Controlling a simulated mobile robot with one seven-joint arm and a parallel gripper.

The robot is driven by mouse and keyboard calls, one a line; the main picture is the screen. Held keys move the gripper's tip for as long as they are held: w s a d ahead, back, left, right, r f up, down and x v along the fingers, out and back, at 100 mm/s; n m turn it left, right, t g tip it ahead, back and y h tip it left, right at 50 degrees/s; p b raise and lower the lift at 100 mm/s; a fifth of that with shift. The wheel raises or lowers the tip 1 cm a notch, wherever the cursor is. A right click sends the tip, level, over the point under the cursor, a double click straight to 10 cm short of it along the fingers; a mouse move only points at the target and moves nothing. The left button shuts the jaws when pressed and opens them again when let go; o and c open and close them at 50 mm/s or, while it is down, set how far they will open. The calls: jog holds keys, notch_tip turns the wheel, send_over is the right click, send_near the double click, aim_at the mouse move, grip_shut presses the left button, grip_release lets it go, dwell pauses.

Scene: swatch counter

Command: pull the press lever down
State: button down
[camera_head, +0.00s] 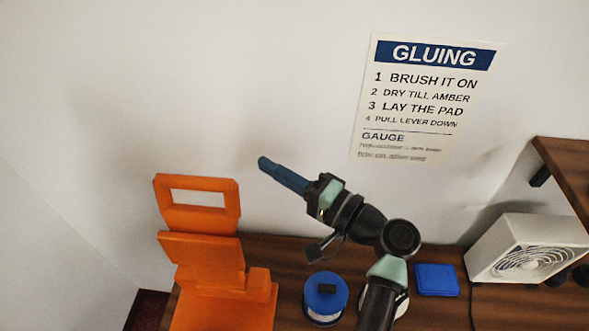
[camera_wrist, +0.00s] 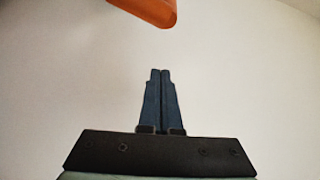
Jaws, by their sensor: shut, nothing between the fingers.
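The orange press (camera_head: 208,258) stands at the left of the counter. Its lever (camera_head: 205,222), an orange frame with a rectangular opening, stands raised at the top of the press. My gripper (camera_head: 264,163) is shut and empty, up in the air to the right of the lever and a little above it, with a visible gap between them. In the wrist view the blue fingers of my gripper (camera_wrist: 160,72) are together, and a rounded orange part, likely the lever (camera_wrist: 155,10), shows at the top edge, apart from the fingertips.
A blue-topped jar (camera_head: 325,305) with a black piece on it stands right of the press. A blue block (camera_head: 436,279) lies farther right. A white fan box (camera_head: 515,235) and a wooden shelf (camera_head: 565,165) are at the right. A gluing sign (camera_head: 425,95) hangs on the wall behind.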

jog(key=s+a+p, duration=0.1)
jog(key=p, duration=0.1)
jog(key=s+a+p, duration=0.1)
jog(key=a, duration=0.1)
jog(key=shift+s+a+f+p, duration=0.1)
jog(key=shift+s+a+p, duration=0.1)
jog(key=shift+p, duration=0.15)
jog(key=shift+f+b, duration=0.15)
jog(key=shift+b, duration=0.25)
